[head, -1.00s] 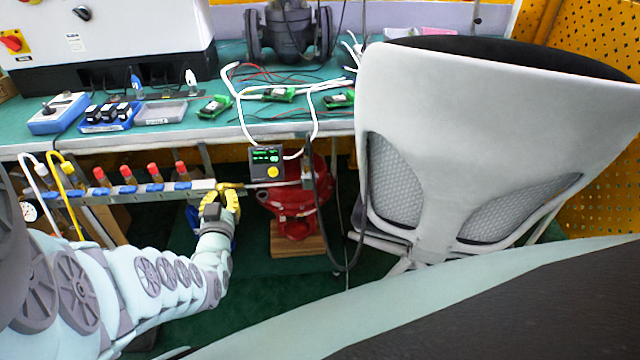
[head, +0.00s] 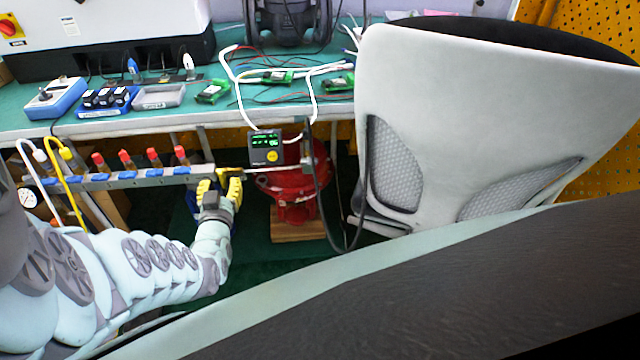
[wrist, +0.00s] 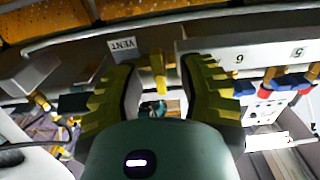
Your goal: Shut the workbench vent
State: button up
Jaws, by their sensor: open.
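A white label reading VENT (wrist: 123,46) shows in the wrist view, left of a yellow brass fitting (wrist: 157,70). My gripper (wrist: 155,85) has its two yellow ridged fingers spread, one on each side of this fitting. Whether either finger touches it I cannot tell. In the head view my gripper (head: 222,184) is at the right end of the manifold rail (head: 130,176), under the workbench front edge. The vent itself is mostly hidden there by the fingers.
Red-capped valves (head: 126,161) line the rail to the left. A small display box (head: 266,148) and a red valve body (head: 295,190) are close on the right. A grey chair (head: 470,110) blocks the right side. The workbench (head: 200,117) overhangs the rail.

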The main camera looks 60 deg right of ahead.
jog(key=shift+s+a+r, duration=0.25)
jog(key=shift+s+a, duration=0.35)
jog(key=shift+a, duration=0.05)
jog(key=v, duration=0.9)
jog(key=shift+s+f, duration=0.15)
jog(key=shift+a, duration=0.2)
dwell(0.4)
